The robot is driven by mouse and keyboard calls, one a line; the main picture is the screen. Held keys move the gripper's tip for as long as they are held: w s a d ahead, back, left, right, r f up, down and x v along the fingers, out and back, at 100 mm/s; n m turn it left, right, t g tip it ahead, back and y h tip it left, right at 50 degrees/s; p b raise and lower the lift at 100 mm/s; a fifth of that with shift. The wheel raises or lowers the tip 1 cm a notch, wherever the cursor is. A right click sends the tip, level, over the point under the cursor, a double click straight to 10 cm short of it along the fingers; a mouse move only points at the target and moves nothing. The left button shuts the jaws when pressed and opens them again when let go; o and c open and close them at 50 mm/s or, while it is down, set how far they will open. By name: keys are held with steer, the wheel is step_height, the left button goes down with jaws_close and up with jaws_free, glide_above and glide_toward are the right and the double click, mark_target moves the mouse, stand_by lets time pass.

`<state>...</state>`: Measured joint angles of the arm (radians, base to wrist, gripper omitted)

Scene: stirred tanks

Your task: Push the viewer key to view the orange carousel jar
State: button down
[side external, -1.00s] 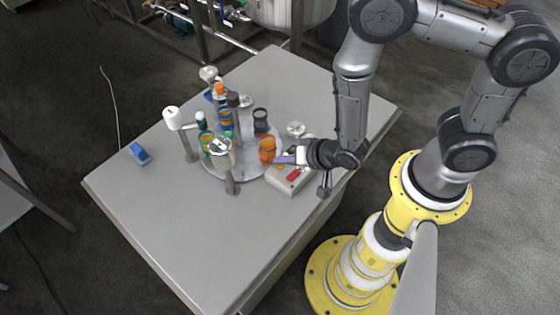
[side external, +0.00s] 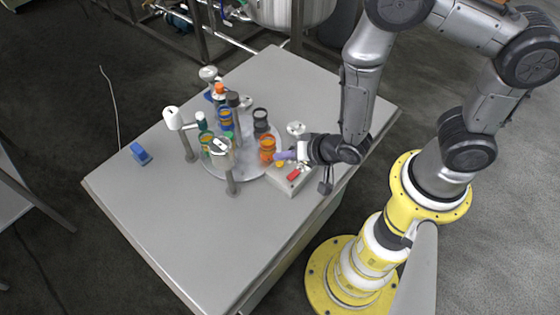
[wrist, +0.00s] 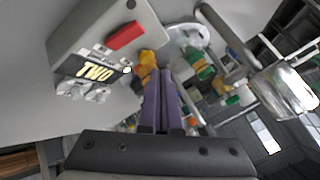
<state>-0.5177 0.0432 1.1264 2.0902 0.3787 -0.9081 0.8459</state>
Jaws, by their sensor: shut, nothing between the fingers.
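The orange jar (side external: 267,148) stands on the round carousel plate (side external: 236,171), on its side nearest my arm; it also shows in the wrist view (wrist: 147,68), just past my fingers. The key box (side external: 284,184) sits beside the carousel, with a red key (side external: 293,175) on top. In the wrist view the box shows the red key (wrist: 124,36) and a lit display reading "TWO" (wrist: 95,72). My gripper (side external: 278,155) is shut and empty, its purple fingers (wrist: 162,76) above the box's edge near the orange jar. Contact with any key cannot be told.
Several other jars, including a dark one (side external: 261,121), stand on the carousel. Posts with white heads, one at the left (side external: 172,118), rise around it. A blue block (side external: 140,153) lies at the table's left. The table's front (side external: 190,240) is clear.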

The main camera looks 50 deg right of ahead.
mark_target(283, 169)
step_height(283, 169, up, 5)
stand_by(0.7)
stand_by(0.5)
